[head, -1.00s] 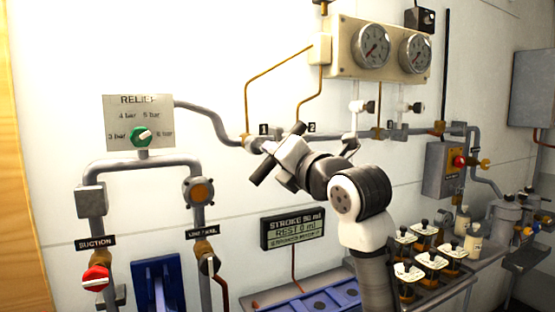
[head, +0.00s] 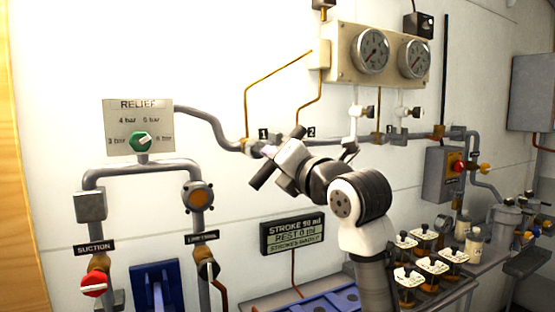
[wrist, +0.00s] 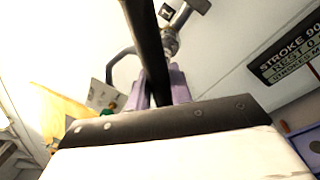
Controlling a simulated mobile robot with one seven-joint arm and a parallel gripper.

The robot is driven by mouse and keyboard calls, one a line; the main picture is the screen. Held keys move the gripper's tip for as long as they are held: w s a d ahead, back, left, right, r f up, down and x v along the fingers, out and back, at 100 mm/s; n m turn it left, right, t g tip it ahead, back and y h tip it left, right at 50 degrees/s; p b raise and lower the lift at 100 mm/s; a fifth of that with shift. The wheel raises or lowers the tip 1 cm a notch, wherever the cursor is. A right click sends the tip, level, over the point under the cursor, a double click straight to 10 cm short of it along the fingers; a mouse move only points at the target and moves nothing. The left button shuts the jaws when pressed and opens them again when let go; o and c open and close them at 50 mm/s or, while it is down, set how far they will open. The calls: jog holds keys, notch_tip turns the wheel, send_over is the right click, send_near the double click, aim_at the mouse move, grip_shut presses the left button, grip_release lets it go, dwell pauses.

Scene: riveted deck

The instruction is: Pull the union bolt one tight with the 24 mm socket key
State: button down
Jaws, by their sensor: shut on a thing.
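My gripper (head: 268,151) is at the pipe beside the label "1", left of the middle in the head view. In the wrist view its two pale purple fingers (wrist: 160,90) are shut on a long dark bar, which I take to be the socket key (wrist: 148,35). In the head view the key's dark bar (head: 262,175) slants across my gripper. The brass union one (head: 247,145) is just left of the fingertips; its metal fitting also shows in the wrist view (wrist: 169,44), close ahead. Whether the socket sits on the bolt is hidden.
Label "2" (head: 311,133) and further fittings lie right along the same pipe. The relief plate (head: 138,127) is at left, and gauges (head: 372,50) are above. A display (head: 292,233) reading "REST 0 ml" hangs below.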

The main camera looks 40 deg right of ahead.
jog(key=shift+w+d+p, duration=0.15)
jog(key=shift+w, duration=0.5)
jog(key=shift+w+d+p, duration=0.15)
jog(key=shift+w, duration=0.45)
dwell(0.7)
jog(key=shift+r, duration=0.1)
jog(key=shift+m, duration=0.7)
jog(key=shift+n, duration=0.4)
jog(key=shift+s+b, duration=0.1)
jog(key=shift+b, duration=0.25)
jog(key=shift+s+a+b, duration=0.25)
jog(key=shift+s, duration=0.65)
jog(key=shift+s+a+b, duration=0.2)
jog(key=shift+s+b, duration=0.05)
jog(key=shift+s, duration=0.65)
jog(key=shift+s+a+b, duration=0.25)
jog(key=shift+s, duration=0.65)
